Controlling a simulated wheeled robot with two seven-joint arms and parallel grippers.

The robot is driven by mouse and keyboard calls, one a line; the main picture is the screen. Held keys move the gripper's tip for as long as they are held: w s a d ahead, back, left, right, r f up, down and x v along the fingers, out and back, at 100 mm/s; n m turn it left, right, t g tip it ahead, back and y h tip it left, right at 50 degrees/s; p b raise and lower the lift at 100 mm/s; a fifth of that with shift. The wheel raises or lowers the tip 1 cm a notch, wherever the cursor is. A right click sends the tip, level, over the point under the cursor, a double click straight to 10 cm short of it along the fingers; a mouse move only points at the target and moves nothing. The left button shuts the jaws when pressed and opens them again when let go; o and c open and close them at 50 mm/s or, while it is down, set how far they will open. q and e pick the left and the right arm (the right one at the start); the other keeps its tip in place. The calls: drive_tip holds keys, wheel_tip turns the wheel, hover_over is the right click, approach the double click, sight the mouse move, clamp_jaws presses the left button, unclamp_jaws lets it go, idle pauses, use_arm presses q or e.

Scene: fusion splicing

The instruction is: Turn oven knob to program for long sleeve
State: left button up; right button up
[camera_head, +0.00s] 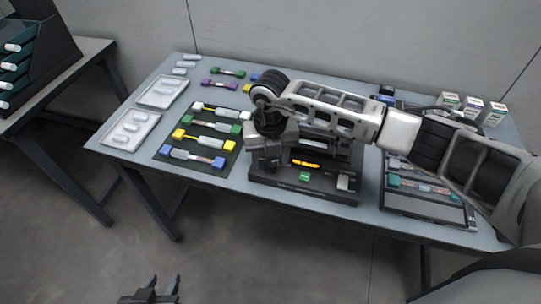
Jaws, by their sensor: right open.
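The oven is a black device (305,189) at the front middle of the table, with a lit orange display (306,163), a green button (304,176) and a pale switch (343,182). My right gripper (266,166) points down at the left end of its front panel, fingers low at the panel. The knob is not visible; the gripper covers that part, and I cannot tell whether the fingers touch it. My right gripper is open. My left gripper (163,285) is low at the bottom of the view, off the table, with its fingers apart and empty.
A dark mat (160,151) with coloured connector pieces lies left of the oven. Two white trays (148,118) are further left. A dark case (432,207) stands on the right, with small boxes (472,107) behind. A side table with dark drawers (30,55) is far left.

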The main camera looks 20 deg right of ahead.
drive_tip(key=shift+f, duration=0.25)
drive_tip(key=c, duration=1)
